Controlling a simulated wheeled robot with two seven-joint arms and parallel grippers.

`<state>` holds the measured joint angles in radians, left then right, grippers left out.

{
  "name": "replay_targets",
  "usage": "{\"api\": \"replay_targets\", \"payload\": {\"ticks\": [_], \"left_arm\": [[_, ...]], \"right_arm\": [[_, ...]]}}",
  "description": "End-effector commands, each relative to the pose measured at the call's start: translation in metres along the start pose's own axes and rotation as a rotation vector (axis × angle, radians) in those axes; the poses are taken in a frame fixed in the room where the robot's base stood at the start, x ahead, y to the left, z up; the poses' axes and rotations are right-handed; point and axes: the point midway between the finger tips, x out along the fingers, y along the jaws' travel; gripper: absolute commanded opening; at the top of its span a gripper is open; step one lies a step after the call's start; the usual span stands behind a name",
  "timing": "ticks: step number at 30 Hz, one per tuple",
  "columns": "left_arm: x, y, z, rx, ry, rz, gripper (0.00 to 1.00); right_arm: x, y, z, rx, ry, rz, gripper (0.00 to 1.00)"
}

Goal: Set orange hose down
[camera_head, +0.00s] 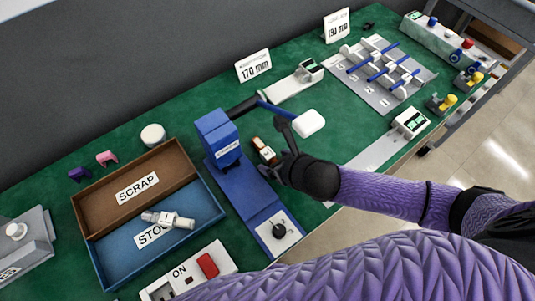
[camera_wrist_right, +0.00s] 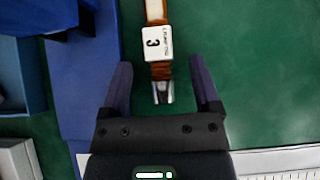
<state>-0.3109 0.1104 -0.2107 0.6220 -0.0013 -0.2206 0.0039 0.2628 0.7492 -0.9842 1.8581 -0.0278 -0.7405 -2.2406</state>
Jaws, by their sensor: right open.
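The orange hose (camera_head: 264,151) is a short orange-brown piece with a white label and a metal end. It lies on the green bench top just right of the blue press (camera_head: 222,140). In the right wrist view the hose (camera_wrist_right: 158,45) shows its label marked 3, and its metal tip points toward my palm. My right gripper (camera_head: 277,143) is at the hose, its fingers open on either side with gaps between them and the hose; they also show in the wrist view (camera_wrist_right: 161,65). My left gripper is not in view.
A brown SCRAP tray (camera_head: 180,160) and blue STOCK tray (camera_head: 205,222) stand left; a white fitting (camera_head: 168,219) lies in STOCK. A blue lever with a white pad (camera_head: 310,123) is close to my right gripper. A rack with blue rods (camera_head: 380,98) stands behind right.

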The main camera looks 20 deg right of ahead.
Motion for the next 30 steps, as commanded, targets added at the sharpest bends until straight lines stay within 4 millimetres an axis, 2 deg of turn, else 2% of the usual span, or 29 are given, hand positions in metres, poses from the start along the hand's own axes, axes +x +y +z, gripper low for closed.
{"api": "replay_targets", "payload": {"ticks": [1, 8, 19, 30], "left_arm": [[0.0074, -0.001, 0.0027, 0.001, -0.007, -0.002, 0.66], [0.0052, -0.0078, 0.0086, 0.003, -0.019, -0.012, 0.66], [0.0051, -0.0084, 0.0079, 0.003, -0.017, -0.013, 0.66], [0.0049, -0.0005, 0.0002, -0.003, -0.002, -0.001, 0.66]], "right_arm": [[0.0078, 0.0007, -0.0051, 0.003, 0.004, 0.001, 0.79], [0.0071, 0.0004, -0.0027, 0.002, 0.003, 0.001, 0.77], [0.0069, 0.0003, -0.003, 0.002, 0.003, 0.001, 0.0], [0.0065, -0.0002, -0.0029, 0.002, 0.003, 0.0, 0.0]]}}
